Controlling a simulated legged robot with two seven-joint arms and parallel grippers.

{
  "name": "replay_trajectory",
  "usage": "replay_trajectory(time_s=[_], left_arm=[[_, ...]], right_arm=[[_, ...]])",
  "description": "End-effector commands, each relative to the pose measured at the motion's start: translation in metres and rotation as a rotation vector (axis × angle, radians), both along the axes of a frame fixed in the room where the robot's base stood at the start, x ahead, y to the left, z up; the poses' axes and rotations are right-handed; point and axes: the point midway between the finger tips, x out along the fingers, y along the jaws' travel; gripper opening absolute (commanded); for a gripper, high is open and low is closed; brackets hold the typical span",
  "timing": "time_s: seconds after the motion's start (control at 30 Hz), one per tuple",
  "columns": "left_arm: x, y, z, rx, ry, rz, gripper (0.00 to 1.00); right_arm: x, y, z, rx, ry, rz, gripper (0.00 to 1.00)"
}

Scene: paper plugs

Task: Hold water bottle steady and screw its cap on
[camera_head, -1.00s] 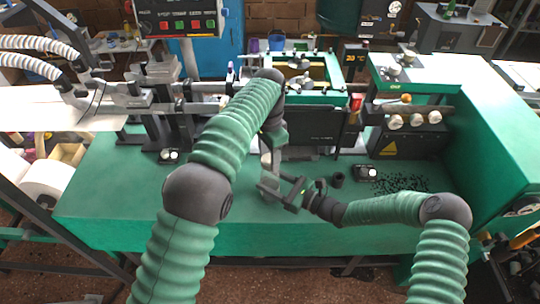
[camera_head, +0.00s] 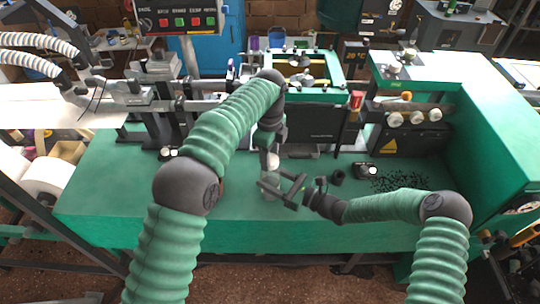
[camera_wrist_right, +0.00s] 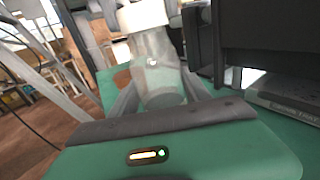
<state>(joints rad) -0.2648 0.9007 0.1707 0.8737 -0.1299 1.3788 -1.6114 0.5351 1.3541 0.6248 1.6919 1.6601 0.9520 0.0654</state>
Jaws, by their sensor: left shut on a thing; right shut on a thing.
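A clear water bottle (camera_head: 271,186) stands upright near the middle of the green table. My right gripper (camera_head: 284,190) is shut around its body from the right. In the right wrist view the clear bottle (camera_wrist_right: 158,75) sits between the gripper's two fingers. A white cap (camera_wrist_right: 143,15) is at the bottle's top; it also shows in the head view (camera_head: 272,160). Whether its threads are engaged I cannot tell. My left gripper (camera_head: 271,151) comes down from above and is shut on the cap; its fingertips are partly hidden by my left arm.
A small dark cup-like part (camera_head: 337,178) and a small box with pale knobs (camera_head: 366,171) lie right of my right gripper. Dark bits (camera_head: 400,183) are scattered beyond. A machine with a black front (camera_head: 312,124) stands behind. The green table's front left (camera_head: 110,205) is clear.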

Motion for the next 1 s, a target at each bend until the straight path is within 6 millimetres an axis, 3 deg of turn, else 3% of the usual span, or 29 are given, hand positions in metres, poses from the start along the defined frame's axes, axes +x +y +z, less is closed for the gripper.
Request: replay_trajectory(time_s=[0.3,0.43,0.57,0.83,0.87,1.0], left_arm=[[0.005,-0.0004,0.0001,-0.003,-0.009,-1.07,0.08],[0.0047,-0.0018,-0.0007,-0.008,-0.008,-1.395,0.08],[0.0053,-0.0025,0.0,-0.005,-0.011,-1.53,0.08],[0.006,-0.0027,0.0008,-0.001,-0.013,-1.545,0.08],[0.006,-0.0027,0.0008,0.0,-0.013,-1.545,0.46],[0.0052,-0.0029,0.0005,-0.003,-0.01,-1.544,0.64]], right_arm=[[-0.0018,0.0009,-0.0003,-0.001,-0.002,0.005,0.0],[-0.0024,0.0013,-0.0003,-0.001,-0.003,0.006,0.0],[-0.0028,0.0019,-0.0003,-0.001,-0.003,0.008,0.0],[-0.0038,0.0028,-0.0004,-0.001,-0.003,0.011,0.0],[-0.0039,0.0029,-0.0004,-0.001,-0.003,0.011,0.0],[-0.0029,0.0022,-0.0004,0.0,-0.002,0.008,0.0]])
